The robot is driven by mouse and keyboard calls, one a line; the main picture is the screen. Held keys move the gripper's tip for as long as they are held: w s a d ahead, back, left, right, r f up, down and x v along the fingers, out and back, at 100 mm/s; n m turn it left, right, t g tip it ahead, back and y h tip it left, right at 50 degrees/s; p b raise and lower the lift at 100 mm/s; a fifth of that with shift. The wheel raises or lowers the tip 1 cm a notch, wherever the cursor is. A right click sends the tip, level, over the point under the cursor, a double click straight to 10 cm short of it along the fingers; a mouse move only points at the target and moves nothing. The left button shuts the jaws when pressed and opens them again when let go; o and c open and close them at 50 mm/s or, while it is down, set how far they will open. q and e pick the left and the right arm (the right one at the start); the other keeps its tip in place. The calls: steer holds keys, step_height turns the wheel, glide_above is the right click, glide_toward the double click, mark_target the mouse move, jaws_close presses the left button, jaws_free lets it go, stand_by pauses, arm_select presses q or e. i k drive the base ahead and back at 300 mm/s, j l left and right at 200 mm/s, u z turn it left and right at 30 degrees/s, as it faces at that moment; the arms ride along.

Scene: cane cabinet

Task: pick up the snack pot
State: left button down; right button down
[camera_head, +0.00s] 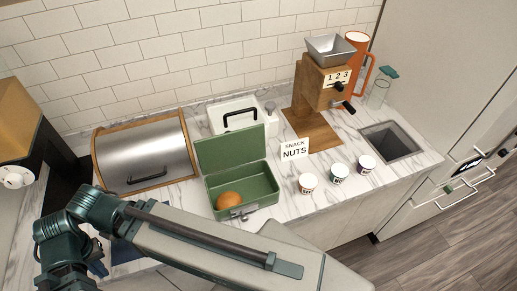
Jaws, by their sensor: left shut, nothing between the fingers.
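Three small white pots stand in a row on the marble counter: one with a brown top (307,184), one with a green top (339,173) and one with a dark purple top (366,165). Their labels are too small to read. A sign (294,150) behind them reads "SNACK NUTS". My left arm crosses the lower part of the view and bends at the left. My left gripper (96,267) is low at the left, shut and empty, far from the pots. Its fingertips are hard to make out. My right gripper is not in view.
An open green lunch box (266,197) holding a round orange-brown item (229,200) stands left of the pots. A wooden grinder (318,92), an orange jug (358,62) and a sunken basin (391,142) are behind or right. A bread bin (146,152) stands left.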

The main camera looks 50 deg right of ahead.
mark_target(339, 171)
steer(key=k+j+u, duration=0.1)
steer(key=u, duration=0.8)
steer(key=z, duration=0.45)
steer(key=j+z, duration=0.1)
steer(key=z, duration=0.3)
steer(key=k+z, duration=0.1)
steer(key=z, duration=0.35)
steer(key=j+z, duration=0.1)
steer(key=z, duration=0.3)
steer(key=k+z, duration=0.1)
steer(key=z, duration=1.2)
steer(key=k+l+u, duration=0.15)
steer(key=l, duration=0.3)
steer(key=k+l+u, duration=0.15)
steer(key=l, duration=0.35)
steer(key=k+l+u, duration=0.15)
steer(key=l, duration=0.3)
steer(key=k+l+u, duration=0.1)
steer(key=l, duration=0.35)
steer(key=k+l+u, duration=0.15)
steer(key=l, duration=0.25)
steer(key=k+l+u, duration=0.15)
steer(key=l, duration=0.25)
steer(key=k+l+u, duration=0.15)
steer(key=k+l, duration=0.2)
